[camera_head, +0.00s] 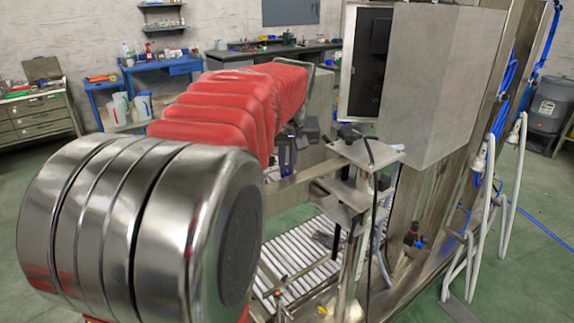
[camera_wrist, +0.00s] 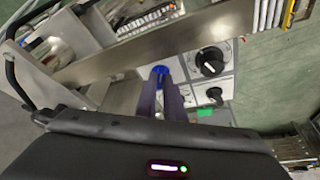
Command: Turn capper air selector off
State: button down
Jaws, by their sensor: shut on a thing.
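In the wrist view my gripper (camera_wrist: 161,86) reaches to a grey panel, and its two dark fingers are shut on a blue knob (camera_wrist: 160,71). The fingers hide most of the knob, so I cannot read its setting. To the right of the fingers is a large black rotary knob (camera_wrist: 212,61) with a pale mark, and below it a smaller black knob (camera_wrist: 214,95). No readable label shows which one is the capper air selector. In the head view my gripper (camera_head: 287,155) shows small and dark beyond my red arm; the knobs are not visible there.
A steel beam (camera_wrist: 190,40) crosses just above the panel in the wrist view. A green patch (camera_wrist: 205,113) sits low on the panel. In the head view a metal stand (camera_head: 352,185) and a large grey cabinet (camera_head: 435,80) stand right of my arm, with a roller conveyor (camera_head: 300,250) below.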

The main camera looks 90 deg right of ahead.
jog(key=c, duration=1.9)
grip_release()
jog(key=shift+o, duration=0.2)
jog(key=shift+r, duration=0.1)
jog(key=v, duration=1.3)
jog(key=shift+r, duration=0.25)
jog(key=shift+a, duration=0.1)
